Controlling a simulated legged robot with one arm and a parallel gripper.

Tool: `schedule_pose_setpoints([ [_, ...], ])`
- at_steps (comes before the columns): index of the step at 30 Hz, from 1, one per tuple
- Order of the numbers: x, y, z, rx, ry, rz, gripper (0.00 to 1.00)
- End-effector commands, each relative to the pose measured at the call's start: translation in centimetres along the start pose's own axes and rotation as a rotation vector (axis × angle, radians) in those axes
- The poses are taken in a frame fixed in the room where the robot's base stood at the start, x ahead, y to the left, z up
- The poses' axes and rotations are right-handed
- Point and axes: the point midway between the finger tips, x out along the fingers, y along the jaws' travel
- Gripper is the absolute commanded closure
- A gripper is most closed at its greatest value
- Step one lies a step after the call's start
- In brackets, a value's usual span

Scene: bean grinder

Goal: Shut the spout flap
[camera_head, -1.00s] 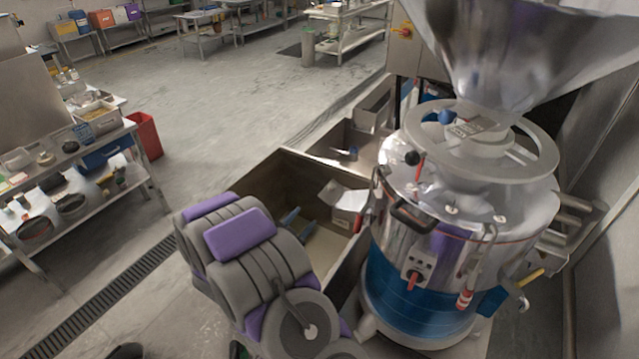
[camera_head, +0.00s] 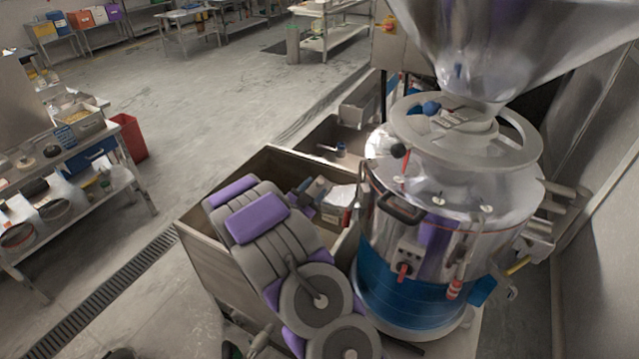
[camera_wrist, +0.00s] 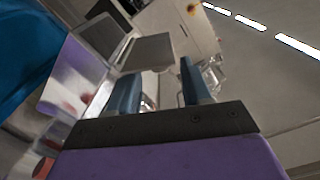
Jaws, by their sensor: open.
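The grinder (camera_head: 440,235) stands at right in the head view, a shiny metal drum with a blue lower part under a large hopper (camera_head: 520,40). A pale boxy part (camera_head: 339,198) shows at its left side, above the bin. It may be the spout with its flap; I cannot tell the flap's angle. In the wrist view, grey plates (camera_wrist: 105,38) lie beyond the fingers; I cannot tell whether one is the flap. My gripper (camera_wrist: 160,88) is open, its two blue fingers apart with nothing seen between them. In the head view my arm partly hides that area.
A metal bin (camera_head: 205,265) stands left of the grinder, below my arm. A cluttered table (camera_head: 75,135) and a red bin (camera_head: 128,138) are at left. A floor drain (camera_head: 110,290) runs between.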

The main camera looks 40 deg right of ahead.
Motion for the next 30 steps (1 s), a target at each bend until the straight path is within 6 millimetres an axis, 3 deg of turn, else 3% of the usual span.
schedule_pose_setpoints([
  [9, 3.6, -0.1, -0.1, 0.003, 0.003, -0.001, 0.52],
  [21, 4.2, 0.0, -0.1, 0.0, 0.0, -0.001, 0.52],
  [30, 4.2, 0.0, -0.1, 0.0, 0.001, -0.001, 0.78],
])
